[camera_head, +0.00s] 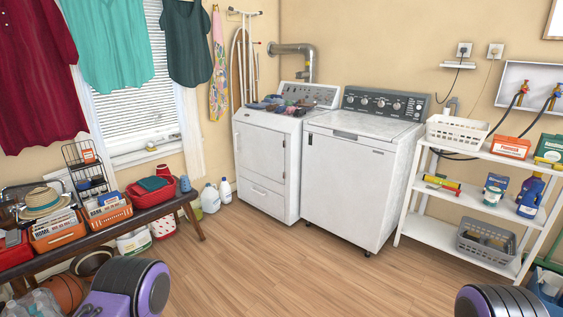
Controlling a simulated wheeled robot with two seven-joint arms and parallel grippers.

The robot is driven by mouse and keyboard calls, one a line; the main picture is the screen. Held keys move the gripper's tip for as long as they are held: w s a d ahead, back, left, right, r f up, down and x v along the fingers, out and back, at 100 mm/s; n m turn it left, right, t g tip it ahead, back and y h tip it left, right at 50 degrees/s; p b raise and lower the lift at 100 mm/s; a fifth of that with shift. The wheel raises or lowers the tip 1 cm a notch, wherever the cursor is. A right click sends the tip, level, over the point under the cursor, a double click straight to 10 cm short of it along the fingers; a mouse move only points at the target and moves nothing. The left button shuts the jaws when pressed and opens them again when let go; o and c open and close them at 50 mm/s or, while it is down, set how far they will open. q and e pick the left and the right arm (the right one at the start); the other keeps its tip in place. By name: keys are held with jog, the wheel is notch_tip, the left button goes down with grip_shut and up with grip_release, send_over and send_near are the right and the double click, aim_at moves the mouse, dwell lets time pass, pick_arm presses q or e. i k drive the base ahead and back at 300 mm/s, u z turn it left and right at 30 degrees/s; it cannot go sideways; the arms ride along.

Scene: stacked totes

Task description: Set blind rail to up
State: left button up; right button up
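The white slatted blind (126,112) hangs in the window on the left wall. Its slats reach down to near the sill (147,155). Hanging clothes cover its upper part, so its top is hidden. I cannot clearly tell its bottom rail apart from the sill and frame. Purple and black parts of my own arms show at the bottom left and bottom right. Neither of my grippers is in view.
A low wooden bench (150,200) loaded with baskets stands below the window. A red shirt (38,75), a teal top (108,45) and a dark green top (188,45) hang before it. A dryer (264,165), a washer (355,180) and a shelf (430,228) stand right. The middle floor is clear.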

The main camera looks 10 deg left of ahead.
aim_at(161, 130)
jog(key=u, duration=0.25)
jog(key=i, duration=2.8)
jog(key=u, duration=1.4)
jog(key=i, duration=1.65)
jog(key=u, duration=0.65)
